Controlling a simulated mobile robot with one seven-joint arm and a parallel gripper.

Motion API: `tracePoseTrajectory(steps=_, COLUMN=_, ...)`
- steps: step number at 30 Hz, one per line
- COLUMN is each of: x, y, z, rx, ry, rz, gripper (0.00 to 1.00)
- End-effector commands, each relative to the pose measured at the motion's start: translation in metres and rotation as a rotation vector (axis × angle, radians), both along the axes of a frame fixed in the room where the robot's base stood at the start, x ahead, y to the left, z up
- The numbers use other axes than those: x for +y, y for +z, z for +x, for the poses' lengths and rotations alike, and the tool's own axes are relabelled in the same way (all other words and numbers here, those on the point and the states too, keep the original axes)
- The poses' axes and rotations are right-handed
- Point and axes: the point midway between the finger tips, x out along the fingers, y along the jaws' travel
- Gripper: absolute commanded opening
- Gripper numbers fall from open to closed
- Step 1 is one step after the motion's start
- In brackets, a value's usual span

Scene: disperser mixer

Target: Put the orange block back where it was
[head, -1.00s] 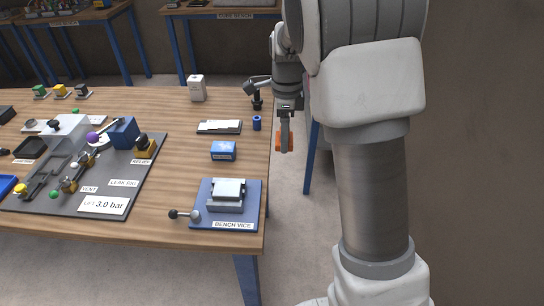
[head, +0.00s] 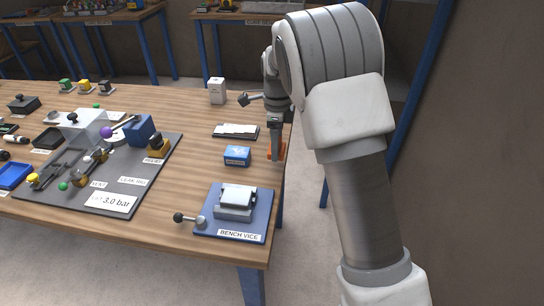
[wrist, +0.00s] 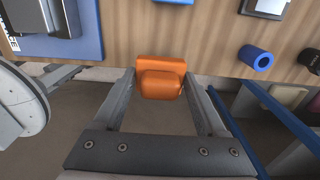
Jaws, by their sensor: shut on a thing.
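The orange block (wrist: 160,80) is between the fingertips of my gripper (wrist: 160,88) in the wrist view, and the fingers touch its sides. In the head view my gripper (head: 276,150) points down at the right edge of the wooden table, with the orange block (head: 280,151) partly hidden behind the fingers. In the wrist view the block overlaps the table's edge, with floor showing below it. Whether it touches the table I cannot tell.
Near the gripper on the table (head: 205,165) are a blue box (head: 237,156), a bench vice (head: 236,205) on a blue plate and a white-topped tray (head: 236,131). A blue cylinder (wrist: 257,58) shows in the wrist view. A leak rig stands on a dark mat (head: 140,185) at left.

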Motion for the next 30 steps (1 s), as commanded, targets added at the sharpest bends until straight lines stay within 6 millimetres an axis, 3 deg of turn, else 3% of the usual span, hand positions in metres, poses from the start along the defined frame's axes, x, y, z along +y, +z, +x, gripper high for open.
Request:
tracePoseTrajectory(steps=8, x=0.014, y=-0.015, z=0.009, rx=0.001, ry=0.000, rz=0.001, gripper=0.14)
tracePoseTrajectory(steps=15, x=0.013, y=-0.048, z=0.009, rx=0.001, ry=-0.001, rz=0.000, gripper=0.14)
tracePoseTrajectory(steps=27, x=0.013, y=-0.053, z=0.009, rx=-0.001, ry=0.000, rz=0.001, gripper=0.14)
tracePoseTrajectory(steps=28, x=0.013, y=-0.053, z=0.009, rx=-0.001, ry=0.000, rz=0.001, gripper=0.79)
tracePoseTrajectory(steps=30, x=0.013, y=-0.052, z=0.009, rx=-0.001, ry=0.000, rz=0.001, gripper=0.92)
